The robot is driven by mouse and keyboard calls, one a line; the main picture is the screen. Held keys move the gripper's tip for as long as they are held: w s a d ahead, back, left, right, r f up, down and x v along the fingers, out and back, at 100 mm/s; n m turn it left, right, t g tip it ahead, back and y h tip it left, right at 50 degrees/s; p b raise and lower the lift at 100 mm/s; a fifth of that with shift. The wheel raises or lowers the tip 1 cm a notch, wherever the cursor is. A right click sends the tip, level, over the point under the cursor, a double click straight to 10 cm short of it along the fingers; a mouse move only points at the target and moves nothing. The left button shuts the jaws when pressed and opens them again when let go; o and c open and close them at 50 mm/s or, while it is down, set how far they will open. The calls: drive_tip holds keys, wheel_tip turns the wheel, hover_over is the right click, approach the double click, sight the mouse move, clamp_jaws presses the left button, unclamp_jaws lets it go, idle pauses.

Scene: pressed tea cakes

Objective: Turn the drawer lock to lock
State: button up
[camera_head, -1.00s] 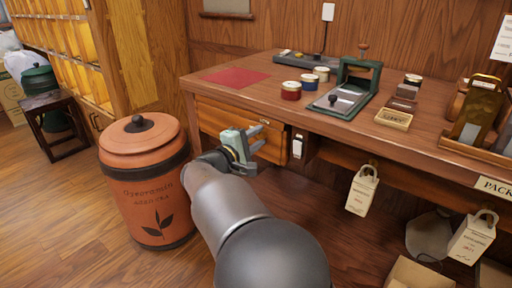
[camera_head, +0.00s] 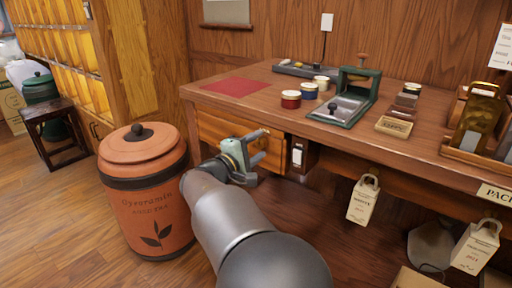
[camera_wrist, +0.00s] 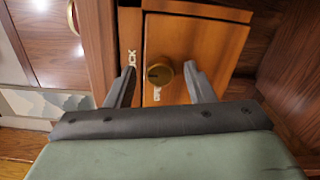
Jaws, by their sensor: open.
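A round brass lock (camera_wrist: 159,72) with a dark centre sits on the wooden drawer front (camera_wrist: 205,42). White lettering reading "LOCK" is to its left, turned sideways; other lettering below it is partly covered. The drawer front (camera_head: 213,124) also shows under the tabletop in the head view, where my gripper hides the lock. My gripper (camera_head: 264,146) is in front of the drawer. In the wrist view my gripper (camera_wrist: 160,70) is open, with one finger on each side of the lock and visible gaps between. I cannot tell how deep the fingertips reach.
A terracotta tea jar (camera_head: 148,195) stands left of my arm. A small dark box with a white face (camera_head: 297,156) is just right of the gripper under the table. Paper tags (camera_head: 363,200) hang further right. The tabletop (camera_head: 240,103) holds tins and a press.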

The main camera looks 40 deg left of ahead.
drive_tip(key=s+p, duration=0.3)
drive_tip(key=s, duration=1.4)
drive_tip(key=shift+s+a, duration=0.2)
drive_tip(key=w+d+r+m+g+h+p, duration=0.25)
drive_tip(key=w+d+g+p, duration=0.2)
drive_tip(key=d, duration=0.65)
drive_tip(key=w+d+r+m+g+h+p, duration=0.25)
drive_tip(key=w+d+p, duration=0.2)
drive_tip(key=d, duration=0.65)
drive_tip(key=w+d+r+m+g+h+p, duration=0.25)
drive_tip(key=w+d+g+p, duration=0.2)
drive_tip(key=d, duration=0.75)
drive_tip(key=s+d+r+m+g+y+p, duration=0.2)
drive_tip(key=s+d+r+m+g+p, duration=0.15)
drive_tip(key=d, duration=0.45)
drive_tip(key=s+d+r+m+g+y+p, duration=0.1)
drive_tip(key=s+d+r+m+g+p, duration=0.15)
drive_tip(key=s+d+p, duration=0.35)
drive_tip(key=s+d+r+m+y+p, duration=0.4)
drive_tip(key=s+d+m+y+p, duration=0.1)
drive_tip(key=s, duration=0.3)
drive_tip(key=shift+d+r+m+p, duration=0.2)
drive_tip(key=shift+d+m+p, duration=0.3)
drive_tip(key=shift+p, duration=0.4)
drive_tip(key=shift+s, duration=0.1)
